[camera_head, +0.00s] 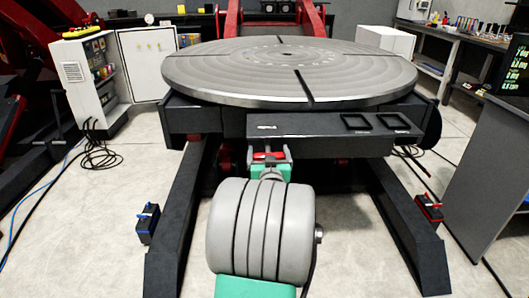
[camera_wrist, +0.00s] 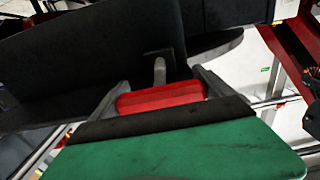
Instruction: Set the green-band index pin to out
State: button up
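My gripper (camera_head: 268,153) is in front of the dark shelf edge of the tilting positioner, below the round table. Its two grey fingers (camera_wrist: 160,80) stand apart in the wrist view. A red block (camera_wrist: 160,97) lies between them; I cannot tell whether it is part of my gripper. A short grey upright peg (camera_wrist: 159,70) shows just beyond the red block, between the fingers, against a dark panel (camera_wrist: 85,55). No green band shows on it, and I cannot tell if it is the green-band index pin. The green surface in the wrist view is my gripper's body.
The grey round table (camera_head: 290,70) sits above the shelf (camera_head: 300,128) with two square recesses. A blue-levered box (camera_head: 148,224) stands left and a red-levered box (camera_head: 429,208) right, by the splayed legs. A cabinet (camera_head: 88,80) with cables stands left, a workbench (camera_head: 500,150) right.

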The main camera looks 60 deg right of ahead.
jog(key=shift+o, duration=0.9)
jog(key=shift+s+a+f, duration=0.1)
jog(key=shift+s+a, duration=0.05)
jog(key=shift+s+a, duration=0.15)
jog(key=shift+a, duration=0.1)
jog(key=v, duration=0.7)
jog(key=shift+s+a, duration=0.1)
jog(key=shift+a, duration=0.05)
